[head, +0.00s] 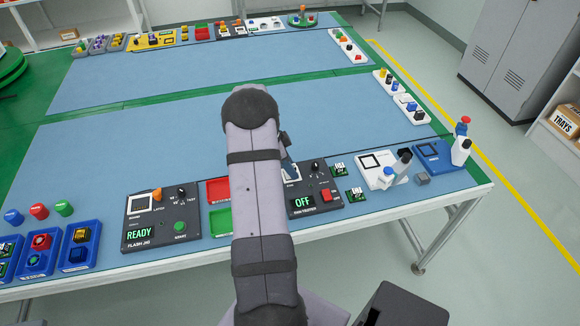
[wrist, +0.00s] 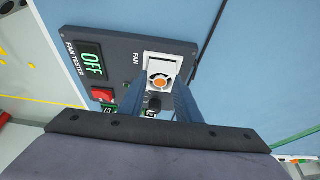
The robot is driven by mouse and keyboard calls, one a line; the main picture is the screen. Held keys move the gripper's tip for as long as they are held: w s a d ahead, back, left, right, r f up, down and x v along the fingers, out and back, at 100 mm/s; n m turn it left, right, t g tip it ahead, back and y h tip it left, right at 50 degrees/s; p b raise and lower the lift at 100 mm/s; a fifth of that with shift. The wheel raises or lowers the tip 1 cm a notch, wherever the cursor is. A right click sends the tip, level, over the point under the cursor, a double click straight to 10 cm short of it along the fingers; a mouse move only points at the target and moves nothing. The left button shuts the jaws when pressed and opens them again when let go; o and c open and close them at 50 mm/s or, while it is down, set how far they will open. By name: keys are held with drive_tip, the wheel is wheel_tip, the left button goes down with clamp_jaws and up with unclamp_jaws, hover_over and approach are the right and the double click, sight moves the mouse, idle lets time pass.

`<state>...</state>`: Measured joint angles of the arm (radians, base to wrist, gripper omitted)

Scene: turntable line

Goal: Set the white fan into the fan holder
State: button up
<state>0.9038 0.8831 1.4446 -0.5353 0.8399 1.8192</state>
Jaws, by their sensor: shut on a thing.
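The white fan (wrist: 160,82) has an orange hub and shows between my gripper's (wrist: 159,91) two blue-grey fingers in the wrist view. My gripper is shut on it. The fan holder (wrist: 163,60) is the white square beside the word FAN on the dark fan tester (wrist: 117,54). The fan overlaps the holder's near part in this view; I cannot tell whether it touches or hangs above it. In the head view the fan tester (head: 325,206) stands right of my arm, which hides the fan and part of the holder (head: 291,174).
A flash jig (head: 160,220) reading READY and red and green trays are left.

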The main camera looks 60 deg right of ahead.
drive_tip(key=shift+f, duration=0.15)
drive_tip(key=o, duration=1.1)
drive_tip(key=b+v, duration=0.2)
drive_tip(key=v, duration=0.5)
drive_tip(key=shift+w+a, duration=0.1)
drive_tip(key=shift+a, duration=0.05)
